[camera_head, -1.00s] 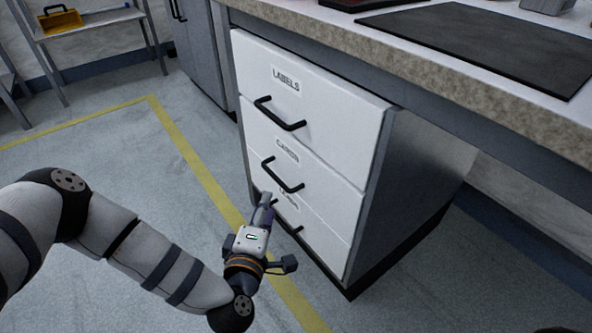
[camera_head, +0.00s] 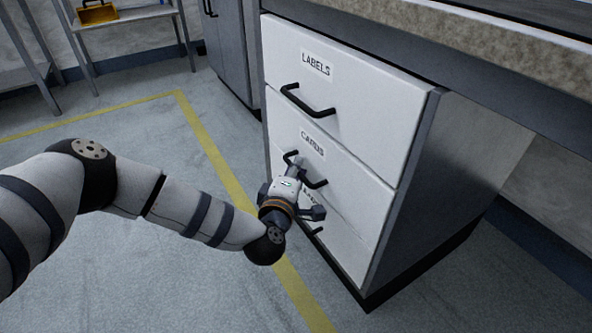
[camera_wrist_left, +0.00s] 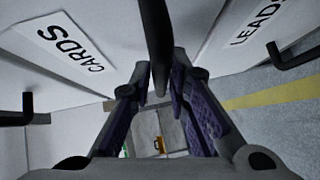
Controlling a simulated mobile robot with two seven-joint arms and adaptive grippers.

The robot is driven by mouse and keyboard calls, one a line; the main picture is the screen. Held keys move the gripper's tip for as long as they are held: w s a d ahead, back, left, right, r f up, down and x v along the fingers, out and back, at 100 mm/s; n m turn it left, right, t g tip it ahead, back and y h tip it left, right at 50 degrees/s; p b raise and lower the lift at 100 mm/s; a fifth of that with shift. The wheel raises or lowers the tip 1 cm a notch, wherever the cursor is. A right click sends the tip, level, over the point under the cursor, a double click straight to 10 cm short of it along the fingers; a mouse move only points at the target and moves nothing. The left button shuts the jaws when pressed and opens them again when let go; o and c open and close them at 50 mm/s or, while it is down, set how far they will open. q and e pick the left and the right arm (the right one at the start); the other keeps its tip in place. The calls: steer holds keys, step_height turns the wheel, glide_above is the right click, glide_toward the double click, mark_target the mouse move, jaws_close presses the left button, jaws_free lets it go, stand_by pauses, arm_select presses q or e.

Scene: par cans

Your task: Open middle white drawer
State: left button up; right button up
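The white middle drawer (camera_head: 351,185), labelled CARDS, is shut in the cabinet, between the LABELS drawer (camera_head: 347,78) and the bottom one. Its black bar handle (camera_head: 319,183) is partly hidden by my left gripper (camera_head: 294,163), which is at the handle. In the left wrist view, the CARDS label shows at left and the handle (camera_wrist_left: 156,40) runs down between the two purple-padded fingers of my left gripper (camera_wrist_left: 161,75). The fingers look open around the bar, with a small gap. My right gripper is not in view.
The bottom drawer's handle (camera_wrist_left: 292,58) lies close beside the gripper in the left wrist view. The worktop (camera_head: 480,35) overhangs the drawers. Open floor (camera_head: 140,275) with a yellow line lies in front. A shelf with a yellow bin (camera_head: 97,13) stands far back.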

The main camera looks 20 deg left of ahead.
arm_select(q)
jaws_close()
steer(key=shift+s+a, duration=0.15)
steer(key=shift+s, duration=0.05)
steer(key=s+a+p, duration=0.5)
steer(key=s+a, duration=0.4)
steer(key=s, duration=0.3)
steer(key=s+a+p, duration=0.5)
steer(key=s+a, duration=0.5)
steer(key=s, duration=0.3)
steer(key=shift+a, duration=0.3)
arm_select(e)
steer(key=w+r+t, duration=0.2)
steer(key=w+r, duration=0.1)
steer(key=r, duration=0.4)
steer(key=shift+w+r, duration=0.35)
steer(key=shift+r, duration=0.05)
arm_select(q)
steer(key=shift+s, duration=0.1)
steer(key=o, duration=0.6)
jaws_free()
